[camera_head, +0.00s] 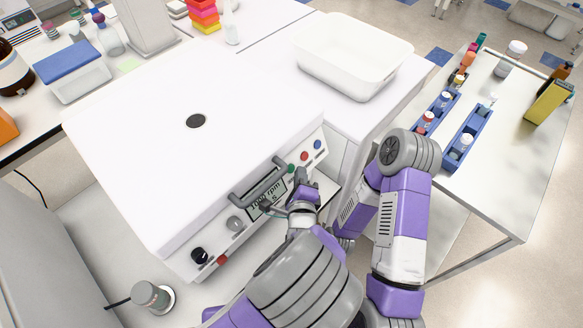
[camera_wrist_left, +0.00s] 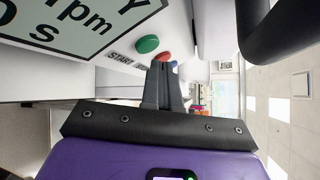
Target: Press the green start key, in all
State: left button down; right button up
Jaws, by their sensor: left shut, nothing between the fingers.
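The green start key (camera_wrist_left: 147,44) is round, with a START label below it on the machine's front panel. It shows small in the head view (camera_head: 291,168), beside the display. My left gripper (camera_wrist_left: 163,66) is shut and empty. Its fingertips are close to the panel, beside the green key and overlapping the lower edge of the red key in the wrist view. Contact with a key cannot be told. In the head view my left gripper (camera_head: 302,186) is just in front of the keys. My right gripper is mostly hidden behind my left arm.
The white machine (camera_head: 150,150) has a lid handle (camera_head: 262,182) above its display (camera_head: 266,202). A red key (camera_wrist_left: 162,57) and a blue key (camera_head: 318,144) follow the green one. Knobs sit at the panel's left. A white bin (camera_head: 350,75) and a side table with racks stand to the right.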

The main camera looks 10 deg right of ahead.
pick_arm(q)
jog(key=shift+w, duration=0.1)
dwell(0.7)
jog(key=shift+w+a+f, duration=0.2)
jog(key=shift+w+a+f, duration=0.15)
jog(key=shift+w+a, duration=0.1)
jog(key=shift+w, duration=0.05)
dwell(0.8)
dwell(0.3)
jog(key=shift+s+d+r+p, duration=0.4)
jog(key=shift+s+p, duration=0.2)
jog(key=shift+p, duration=0.15)
jog(key=shift+d, duration=0.1)
